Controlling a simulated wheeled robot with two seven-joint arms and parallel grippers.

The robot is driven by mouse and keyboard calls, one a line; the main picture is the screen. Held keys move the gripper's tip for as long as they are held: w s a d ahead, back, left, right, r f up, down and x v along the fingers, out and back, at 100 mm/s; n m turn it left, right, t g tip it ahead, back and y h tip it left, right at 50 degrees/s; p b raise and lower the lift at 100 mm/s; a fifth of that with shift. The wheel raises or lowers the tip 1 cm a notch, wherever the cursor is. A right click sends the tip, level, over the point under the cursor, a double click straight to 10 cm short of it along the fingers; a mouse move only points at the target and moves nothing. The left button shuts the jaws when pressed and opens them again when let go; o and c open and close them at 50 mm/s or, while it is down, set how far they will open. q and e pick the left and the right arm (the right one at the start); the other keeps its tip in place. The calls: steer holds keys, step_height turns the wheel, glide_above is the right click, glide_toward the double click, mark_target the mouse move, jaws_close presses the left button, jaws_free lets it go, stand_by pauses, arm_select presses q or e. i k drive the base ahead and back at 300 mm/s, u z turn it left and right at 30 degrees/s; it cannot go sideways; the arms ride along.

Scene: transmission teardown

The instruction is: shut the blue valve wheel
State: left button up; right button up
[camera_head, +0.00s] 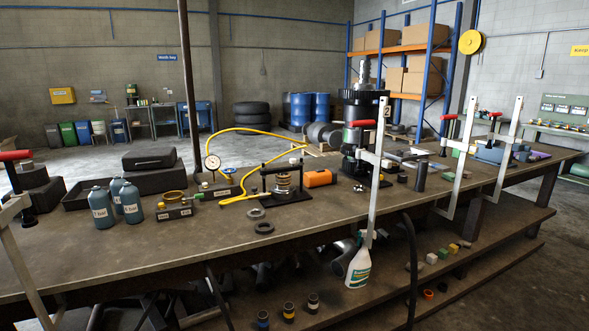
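Neither of my grippers shows in this view.
Blue bottles (131,202) stand left on the workbench (120,255). A press with a spring (284,184), an orange case (318,178) and dark rings (263,227) lie right of the hose. Tall bar clamps (374,185) rise along the front edge. The front left bench top is clear.

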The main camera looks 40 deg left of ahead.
mark_target(229, 171)
steer(key=i, duration=2.4)
steer(key=u, duration=3.7)
steer(key=k, duration=0.45)
steer(key=z, duration=1.55)
